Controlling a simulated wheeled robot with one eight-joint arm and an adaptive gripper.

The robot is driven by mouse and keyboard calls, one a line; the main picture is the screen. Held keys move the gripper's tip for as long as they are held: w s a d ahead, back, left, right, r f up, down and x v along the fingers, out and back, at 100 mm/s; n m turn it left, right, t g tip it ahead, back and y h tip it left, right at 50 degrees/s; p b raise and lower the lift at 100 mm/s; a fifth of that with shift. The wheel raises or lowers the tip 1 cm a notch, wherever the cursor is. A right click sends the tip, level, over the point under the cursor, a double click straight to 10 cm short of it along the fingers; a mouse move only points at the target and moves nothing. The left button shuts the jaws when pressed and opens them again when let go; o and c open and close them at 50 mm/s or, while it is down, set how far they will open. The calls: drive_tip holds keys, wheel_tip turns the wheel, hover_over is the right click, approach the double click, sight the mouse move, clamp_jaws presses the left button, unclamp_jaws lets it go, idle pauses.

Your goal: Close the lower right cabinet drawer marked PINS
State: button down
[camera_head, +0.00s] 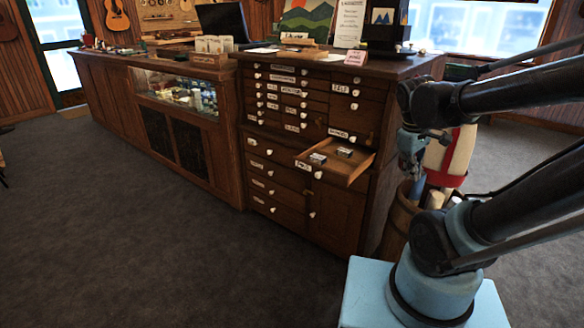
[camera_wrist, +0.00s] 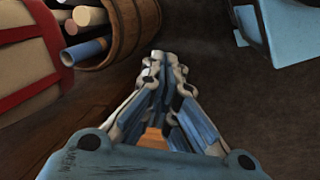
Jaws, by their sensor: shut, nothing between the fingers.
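The wooden cabinet (camera_head: 262,125) has several small drawers with white knobs and paper labels. One drawer (camera_head: 358,172) on its right side is pulled out, with a few small items (camera_head: 343,152) inside. The label on its front (camera_head: 303,166) is too small to read surely. My gripper (camera_head: 413,182) hangs to the right of the open drawer, apart from it, in front of the barrel. In the wrist view my gripper (camera_wrist: 161,58) has its fingertips together with nothing between them. That view shows no drawer.
A wooden barrel (camera_head: 396,225) with rolled items stands right of the cabinet; it also shows in the wrist view (camera_wrist: 135,35). A long counter with a glass display (camera_head: 182,92) runs left. The cabinet top holds papers and a small sign (camera_head: 356,58). The carpet (camera_head: 130,235) in front is clear.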

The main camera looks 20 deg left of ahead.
drive_tip(key=w+a+n+t+h, duration=0.1)
drive_tip(key=w+a+n, duration=0.25)
drive_tip(key=a, duration=0.35)
drive_tip(key=w+a+r+n+t, duration=0.1)
drive_tip(key=w+a+n, duration=0.1)
drive_tip(key=a+n, duration=0.35)
drive_tip(key=w+a+n+h, duration=0.1)
drive_tip(key=w+a+n, duration=0.2)
drive_tip(key=a, duration=0.5)
drive_tip(key=s+a+f+n+t, duration=0.25)
drive_tip(key=a+n, duration=0.25)
drive_tip(key=a, duration=0.7)
drive_tip(key=s+a+f+n+t, duration=0.25)
drive_tip(key=s+a+n, duration=0.2)
drive_tip(key=a, duration=0.75)
drive_tip(key=w+r+x, duration=0.1)
drive_tip(key=x, duration=1.2)
drive_tip(key=shift+w+g, duration=0.35)
drive_tip(key=shift+g, duration=0.05)
drive_tip(key=shift+r, duration=0.15)
